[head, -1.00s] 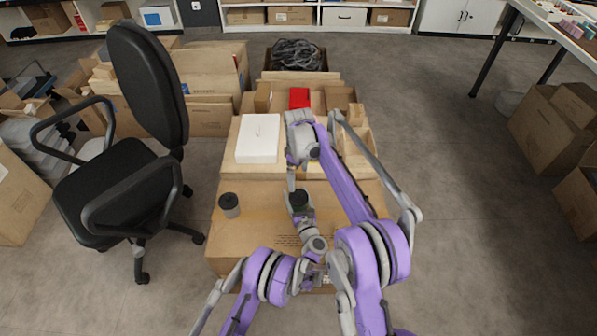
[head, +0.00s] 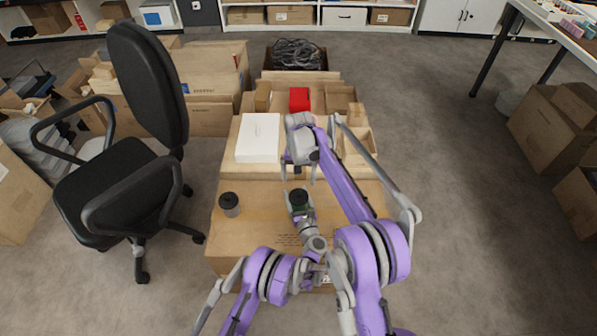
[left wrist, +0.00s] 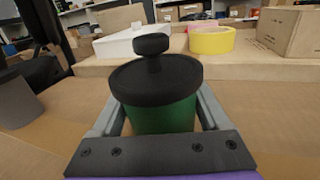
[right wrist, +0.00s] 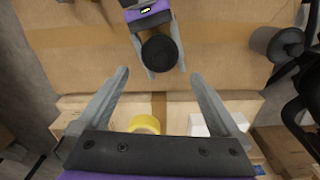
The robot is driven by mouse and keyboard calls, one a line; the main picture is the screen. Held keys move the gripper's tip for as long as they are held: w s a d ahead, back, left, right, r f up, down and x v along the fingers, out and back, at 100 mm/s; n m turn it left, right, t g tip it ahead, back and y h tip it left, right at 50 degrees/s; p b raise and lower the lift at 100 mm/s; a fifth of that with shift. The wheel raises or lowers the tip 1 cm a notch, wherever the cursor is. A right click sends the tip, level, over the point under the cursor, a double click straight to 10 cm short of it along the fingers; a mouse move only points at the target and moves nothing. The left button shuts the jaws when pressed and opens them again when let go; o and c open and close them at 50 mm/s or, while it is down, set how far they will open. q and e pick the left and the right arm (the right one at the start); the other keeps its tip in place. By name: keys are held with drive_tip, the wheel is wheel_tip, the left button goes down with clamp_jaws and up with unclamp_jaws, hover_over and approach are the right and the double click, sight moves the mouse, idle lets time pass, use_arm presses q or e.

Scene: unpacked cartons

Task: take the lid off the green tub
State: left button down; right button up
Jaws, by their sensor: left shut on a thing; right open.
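The green tub (left wrist: 160,117) is upright between the fingers of my left gripper (head: 299,207), just above or on the carton top; I cannot tell which. Its black lid (left wrist: 156,82) with a round knob (left wrist: 151,44) sits on top. From above, the lid shows as a dark disc in the head view (head: 298,197) and the right wrist view (right wrist: 159,53). My left gripper is shut around the tub's green body. My right gripper (right wrist: 158,85) is open and empty, above and beyond the tub, pointing down. The lid lies ahead of its fingers, apart from them.
A dark grey canister (head: 229,205) stands left of the tub on the large carton (head: 255,225). Behind are a white box (head: 258,138), a yellow tape roll (left wrist: 211,40) and a red box (head: 299,99). An office chair (head: 130,185) stands close on the left.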

sight(299, 193)
wheel_tip(299, 193, down, 9)
drive_tip(key=shift+r, duration=0.1)
drive_tip(key=shift+c, duration=0.3)
drive_tip(key=c, duration=1.2)
drive_tip(key=shift+r, duration=0.2)
drive_tip(key=shift+r, duration=1)
drive_tip(key=shift+r, duration=2)
use_arm(q)
unclamp_jaws()
